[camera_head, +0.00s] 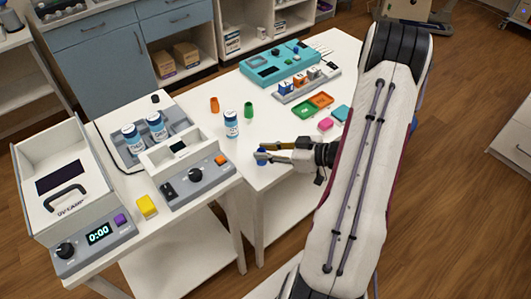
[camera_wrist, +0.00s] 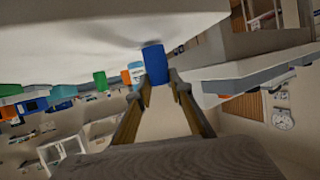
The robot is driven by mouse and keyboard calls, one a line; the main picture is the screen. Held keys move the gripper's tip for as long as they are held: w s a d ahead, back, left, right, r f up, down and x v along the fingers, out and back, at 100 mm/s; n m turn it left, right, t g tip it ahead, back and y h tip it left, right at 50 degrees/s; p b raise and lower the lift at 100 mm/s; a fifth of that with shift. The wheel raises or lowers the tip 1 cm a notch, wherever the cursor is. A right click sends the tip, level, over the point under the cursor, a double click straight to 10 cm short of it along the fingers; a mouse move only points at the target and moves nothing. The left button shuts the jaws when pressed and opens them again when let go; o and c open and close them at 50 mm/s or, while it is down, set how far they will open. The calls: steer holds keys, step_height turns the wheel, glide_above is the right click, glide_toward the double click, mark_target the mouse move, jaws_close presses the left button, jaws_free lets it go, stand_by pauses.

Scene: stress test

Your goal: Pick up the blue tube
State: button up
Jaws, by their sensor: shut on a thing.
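The blue tube (camera_head: 262,160) is at the front edge area of the white table, partly hidden by my gripper (camera_head: 262,153). My gripper reaches in from the right and is shut on the tube. In the wrist view, where the table appears at the top, the blue tube (camera_wrist: 155,64) sits between the fingertips of my gripper (camera_wrist: 156,78). Its end is close to the table surface; I cannot tell if it touches.
An orange tube (camera_head: 214,104), a green tube (camera_head: 248,110) and a blue-and-white bottle (camera_head: 231,124) stand behind the gripper. A pink block (camera_head: 325,124) and an orange tray (camera_head: 320,100) lie to the right. A grey device (camera_head: 198,182) stands left.

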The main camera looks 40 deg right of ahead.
steer(key=shift+r, duration=4.65)
